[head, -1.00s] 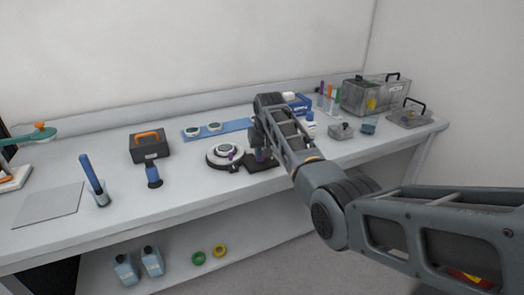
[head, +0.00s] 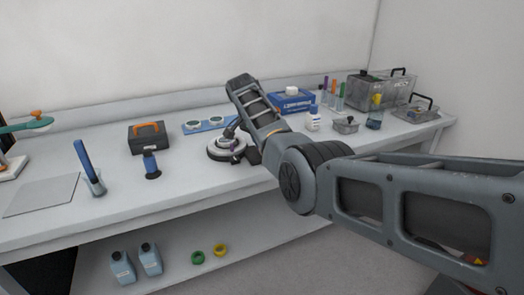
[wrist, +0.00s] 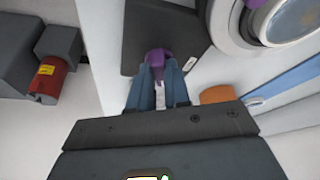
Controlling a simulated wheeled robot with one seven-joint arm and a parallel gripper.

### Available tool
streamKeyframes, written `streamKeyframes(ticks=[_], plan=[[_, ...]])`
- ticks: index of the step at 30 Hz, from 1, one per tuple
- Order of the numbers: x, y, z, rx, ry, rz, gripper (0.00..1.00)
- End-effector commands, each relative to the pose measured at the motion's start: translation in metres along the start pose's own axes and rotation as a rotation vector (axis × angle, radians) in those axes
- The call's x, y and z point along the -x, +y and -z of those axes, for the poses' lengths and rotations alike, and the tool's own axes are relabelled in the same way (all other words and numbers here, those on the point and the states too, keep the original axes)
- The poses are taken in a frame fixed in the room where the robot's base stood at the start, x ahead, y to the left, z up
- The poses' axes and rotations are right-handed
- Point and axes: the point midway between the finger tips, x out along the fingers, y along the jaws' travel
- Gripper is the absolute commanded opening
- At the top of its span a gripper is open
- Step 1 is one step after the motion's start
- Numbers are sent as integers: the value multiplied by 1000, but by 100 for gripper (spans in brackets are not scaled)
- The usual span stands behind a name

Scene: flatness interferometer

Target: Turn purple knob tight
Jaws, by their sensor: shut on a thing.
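The purple knob (wrist: 158,57) is at the top middle of the wrist view, above a dark plate (wrist: 140,30). My gripper (wrist: 159,75) is shut on it, with one blue-grey finger on each side. The round interferometer (wrist: 225,22) with its pale ring and glass face stands right beside the plate in the wrist view. In the head view the interferometer (head: 214,154) is on the bench, partly behind my arm. The knob and fingertips are too small and covered to make out clearly there.
A blue mat (head: 190,130) with two round pieces lies behind the interferometer. A black box with an orange handle (head: 148,140) and a dark blue bottle (head: 151,166) stand to the left. A blue box (head: 293,101) and a white bottle (head: 313,121) stand to the right.

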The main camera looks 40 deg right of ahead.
Motion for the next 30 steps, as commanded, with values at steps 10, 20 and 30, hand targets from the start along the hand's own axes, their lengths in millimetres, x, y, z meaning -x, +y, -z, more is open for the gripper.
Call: streamKeyframes(ticks=[10,20,30], plan=[[-6,-4,-1,-249,0,-101,0],[-3,-5,0,-372,-1,-153,0],[0,-5,1,-399,-1,-164,0]])
